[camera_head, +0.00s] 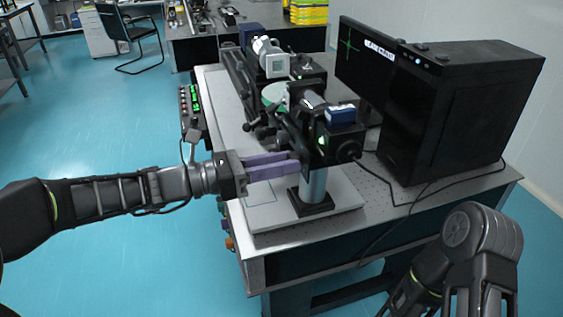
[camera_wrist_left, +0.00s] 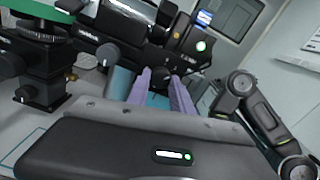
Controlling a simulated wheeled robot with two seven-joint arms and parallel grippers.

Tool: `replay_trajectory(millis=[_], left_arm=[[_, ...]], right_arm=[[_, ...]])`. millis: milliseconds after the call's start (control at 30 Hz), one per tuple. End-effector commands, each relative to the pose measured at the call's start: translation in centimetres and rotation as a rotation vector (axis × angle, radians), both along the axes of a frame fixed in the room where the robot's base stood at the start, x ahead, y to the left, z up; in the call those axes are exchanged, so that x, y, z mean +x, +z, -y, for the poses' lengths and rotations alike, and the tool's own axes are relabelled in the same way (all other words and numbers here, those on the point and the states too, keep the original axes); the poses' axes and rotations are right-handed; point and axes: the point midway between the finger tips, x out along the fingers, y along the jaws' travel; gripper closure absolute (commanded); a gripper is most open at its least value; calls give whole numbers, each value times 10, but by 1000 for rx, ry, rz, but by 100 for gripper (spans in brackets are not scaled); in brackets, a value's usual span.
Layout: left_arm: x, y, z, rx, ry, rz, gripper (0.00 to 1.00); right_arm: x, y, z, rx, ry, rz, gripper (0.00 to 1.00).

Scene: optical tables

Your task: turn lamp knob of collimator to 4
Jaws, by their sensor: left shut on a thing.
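The collimator (camera_head: 322,140) is a black unit with a small blue-topped box and a green light, mounted on a post at the near end of the optical bench. In the left wrist view the collimator (camera_wrist_left: 172,58) is at upper centre. My left gripper (camera_head: 299,164) reaches in from the left, its purple fingers level at the collimator's lower near side. In the left wrist view the left gripper (camera_wrist_left: 161,76) is shut with its fingers apart around a dark part, apparently the lamp knob. The knob's number marks are too small to read. My right gripper is out of view.
A black computer case (camera_head: 455,110) and a monitor (camera_head: 366,60) stand right of the collimator, with cables on the table (camera_head: 440,188). Other bench instruments (camera_head: 270,58) stand behind. My right arm is at lower right. The floor on the left is free.

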Motion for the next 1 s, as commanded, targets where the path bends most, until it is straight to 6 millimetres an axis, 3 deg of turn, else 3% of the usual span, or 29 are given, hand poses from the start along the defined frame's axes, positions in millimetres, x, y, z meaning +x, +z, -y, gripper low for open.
replay_trajectory(millis=[467, 1000], left_arm=[[0, -4, 0, 43, 0, 131, 100], [1, -7, -1, 186, 1, 577, 100]], right_arm=[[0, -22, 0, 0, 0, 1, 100], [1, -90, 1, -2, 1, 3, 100]])
